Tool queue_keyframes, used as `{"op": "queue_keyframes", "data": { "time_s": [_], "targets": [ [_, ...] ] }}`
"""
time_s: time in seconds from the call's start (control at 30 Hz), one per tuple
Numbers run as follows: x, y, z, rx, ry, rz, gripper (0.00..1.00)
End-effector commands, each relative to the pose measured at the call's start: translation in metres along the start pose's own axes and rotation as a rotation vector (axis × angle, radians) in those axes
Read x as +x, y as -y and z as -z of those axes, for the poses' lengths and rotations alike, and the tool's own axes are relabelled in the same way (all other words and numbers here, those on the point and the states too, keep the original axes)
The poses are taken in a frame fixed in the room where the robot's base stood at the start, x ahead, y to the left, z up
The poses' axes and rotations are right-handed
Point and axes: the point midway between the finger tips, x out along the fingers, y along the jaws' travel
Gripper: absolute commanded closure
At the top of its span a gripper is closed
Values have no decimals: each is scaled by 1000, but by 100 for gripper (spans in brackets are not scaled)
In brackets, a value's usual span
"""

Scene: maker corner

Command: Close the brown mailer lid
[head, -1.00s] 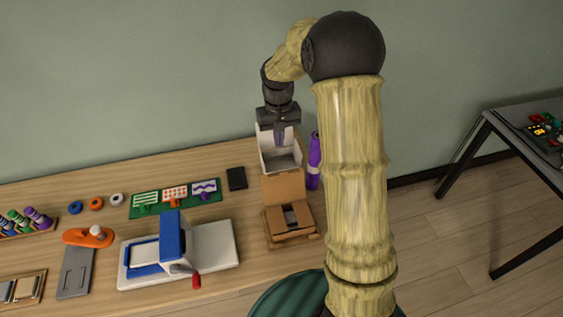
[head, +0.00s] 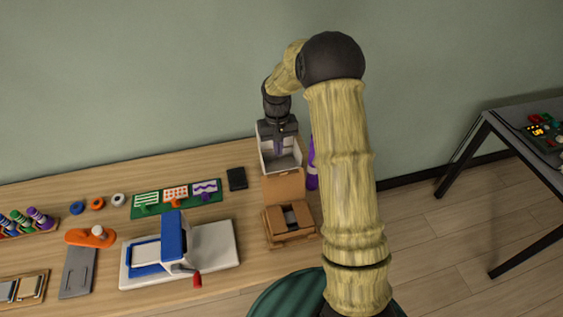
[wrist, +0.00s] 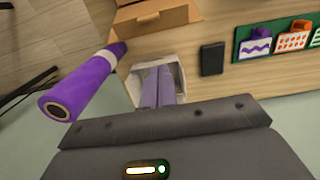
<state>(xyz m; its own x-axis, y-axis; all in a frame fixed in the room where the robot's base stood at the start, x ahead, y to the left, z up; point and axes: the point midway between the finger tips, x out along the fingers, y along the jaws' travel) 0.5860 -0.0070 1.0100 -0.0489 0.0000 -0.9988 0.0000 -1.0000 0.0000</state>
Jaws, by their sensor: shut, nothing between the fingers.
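The brown mailer (head: 291,233) sits near the right end of the wooden table, with its lid (head: 284,187) open and leaning back toward the wall. My gripper (head: 279,151) is shut and empty, pointing down over the white open box behind the mailer lid. In the wrist view, my purple fingers (wrist: 158,88) are together in front of the white box, and part of the brown mailer (wrist: 155,15) shows at the top edge. My gripper looks apart from the lid.
The white open box (head: 290,163) stands directly behind the lid. A purple roll (head: 312,170) stands to its right. A black flat item (head: 237,178) and a green board (head: 175,199) lie left. A white and blue machine (head: 205,248) stands left of the mailer.

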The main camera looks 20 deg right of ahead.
Motion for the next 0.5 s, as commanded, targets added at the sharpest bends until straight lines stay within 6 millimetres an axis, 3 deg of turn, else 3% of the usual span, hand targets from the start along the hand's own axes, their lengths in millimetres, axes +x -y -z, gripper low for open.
{"op": "queue_keyframes", "data": {
  "time_s": [0.3,0.5],
  "targets": [
    [50,0,-1,0,3,0,100],
    [37,0,-24,2,0,0,100]
  ]
}}
